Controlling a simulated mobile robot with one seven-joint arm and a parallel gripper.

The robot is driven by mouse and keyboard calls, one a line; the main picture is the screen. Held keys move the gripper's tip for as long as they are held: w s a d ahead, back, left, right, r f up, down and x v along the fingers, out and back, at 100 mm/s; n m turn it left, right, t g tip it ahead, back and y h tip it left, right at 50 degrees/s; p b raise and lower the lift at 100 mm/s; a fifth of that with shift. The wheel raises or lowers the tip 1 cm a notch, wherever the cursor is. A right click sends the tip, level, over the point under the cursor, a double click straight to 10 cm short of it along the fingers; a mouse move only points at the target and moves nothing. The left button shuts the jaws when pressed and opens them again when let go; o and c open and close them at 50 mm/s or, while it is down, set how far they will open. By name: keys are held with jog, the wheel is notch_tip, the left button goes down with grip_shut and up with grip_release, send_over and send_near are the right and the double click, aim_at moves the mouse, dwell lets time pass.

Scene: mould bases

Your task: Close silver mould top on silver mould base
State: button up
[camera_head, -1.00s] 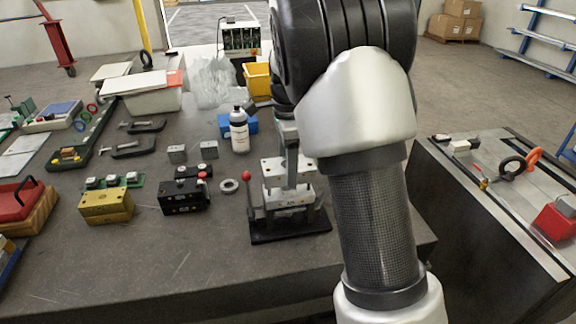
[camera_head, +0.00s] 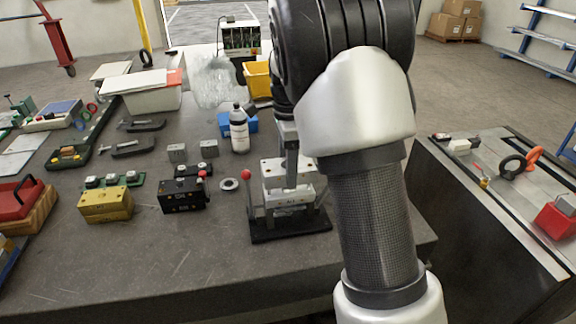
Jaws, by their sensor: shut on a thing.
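The silver mould top (camera_head: 274,174) is a light metal block right of the middle of the table. It sits directly over the silver mould base (camera_head: 290,197), which stands on a black stand with a red-knobbed lever. Top and base look closely lined up. I cannot tell whether they touch all round. My gripper (camera_head: 291,180) points down at the mould top and is shut on it. My arm hides part of the gripper and the right side behind it.
A black mould (camera_head: 183,197) and a yellow mould (camera_head: 105,205) stand to the left. A metal ring (camera_head: 229,184) lies close by the stand. A white bottle (camera_head: 239,132) and a blue box stand behind. The front left of the table (camera_head: 150,260) is clear.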

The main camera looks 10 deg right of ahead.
jog(key=shift+f+b, duration=0.55)
jog(key=shift+f, duration=0.65)
dwell(0.4)
jog(key=o, duration=1.9)
jog(key=shift+c, duration=0.2)
notch_tip(320, 180, up, 17)
jog(key=p, duration=0.2)
jog(key=s+r+n+t, duration=0.1)
jog(key=s+r+n, duration=0.25)
jog(key=s, duration=0.25)
jog(key=s+r+n+t, duration=0.1)
jog(key=s+r+n, duration=0.1)
jog(key=s+n, duration=0.35)
jog(key=s+f+n+t+p, duration=0.2)
jog(key=s+f+n, duration=0.3)
jog(key=s+n, duration=0.4)
jog(key=s+t, duration=0.1)
jog(key=s, duration=0.5)
jog(key=shift+s+f+t, duration=0.15)
jog(key=shift+s+t, duration=0.1)
jog(key=shift+t, duration=0.05)
